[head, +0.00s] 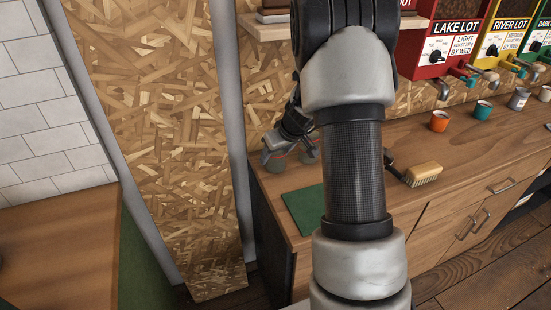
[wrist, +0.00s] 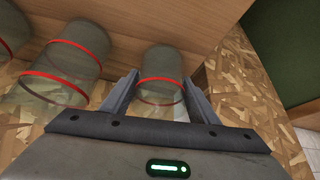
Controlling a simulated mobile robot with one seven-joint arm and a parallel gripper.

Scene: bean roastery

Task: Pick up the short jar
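A clear glass jar with a red band (wrist: 160,62) is between the two fingers of my gripper (wrist: 161,78) in the wrist view. My fingers stand apart, one on each side of it; I cannot tell whether they touch the glass. Its near end is partly hidden by my gripper body. In the head view my gripper (head: 290,153) is beyond my arm, at the left end of the wooden counter. Small greenish glass shapes show around the fingers there, too small to tell apart.
More red-banded glass jars (wrist: 80,48) are left of my gripper in the wrist view. In the head view a green mat (head: 302,208) lies on the counter (head: 440,150), with a brush (head: 422,174) to the right. Orange (head: 439,121) and teal (head: 482,110) cups stand farther right.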

